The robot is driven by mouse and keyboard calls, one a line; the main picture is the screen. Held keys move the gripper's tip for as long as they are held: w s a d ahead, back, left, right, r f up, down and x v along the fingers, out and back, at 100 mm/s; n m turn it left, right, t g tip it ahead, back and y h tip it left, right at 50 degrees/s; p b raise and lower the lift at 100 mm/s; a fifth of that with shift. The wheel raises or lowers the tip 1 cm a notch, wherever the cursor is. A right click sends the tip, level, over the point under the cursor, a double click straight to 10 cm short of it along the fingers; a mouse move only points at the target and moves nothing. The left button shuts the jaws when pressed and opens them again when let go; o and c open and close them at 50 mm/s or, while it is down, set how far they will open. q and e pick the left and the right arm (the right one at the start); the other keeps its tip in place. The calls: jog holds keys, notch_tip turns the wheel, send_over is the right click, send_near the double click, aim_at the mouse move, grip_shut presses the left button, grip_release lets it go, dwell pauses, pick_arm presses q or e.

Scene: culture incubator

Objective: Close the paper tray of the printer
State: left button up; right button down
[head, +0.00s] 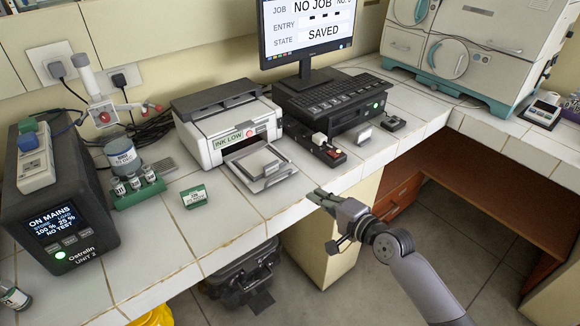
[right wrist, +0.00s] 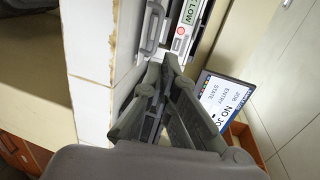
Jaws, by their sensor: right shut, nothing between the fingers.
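The white printer (head: 205,128) with a dark top stands on the tiled counter, with an "INK LOW" label on its front. Its paper tray (head: 283,176) sticks out of the front toward the counter's near edge and holds a light grey stack. In the right wrist view the tray (right wrist: 150,32) lies just beyond the fingertips, with the printer front (right wrist: 192,18) beside it. My right gripper (head: 314,196) is shut and empty, near the counter's front edge and to the right of the tray. It also shows in the right wrist view (right wrist: 164,66). Whether it touches the tray is unclear. My left gripper is out of view.
Right of the printer are a small dark device (head: 328,150), a keyboard (head: 332,90) and a monitor (head: 305,35). The counter before the card is clear.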

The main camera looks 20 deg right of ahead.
jog(key=x, duration=1.2)
jog(key=shift+w+a, duration=0.1)
jog(key=shift+a, duration=0.1)
jog(key=shift+w+a, duration=0.1)
jog(key=shift+w, duration=0.15)
jog(key=shift+w+f, duration=0.1)
jog(key=shift+w, duration=0.15)
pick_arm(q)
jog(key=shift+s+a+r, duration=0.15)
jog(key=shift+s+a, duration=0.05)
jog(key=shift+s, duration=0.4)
pick_arm(e)
jog(key=shift+a, duration=0.1)
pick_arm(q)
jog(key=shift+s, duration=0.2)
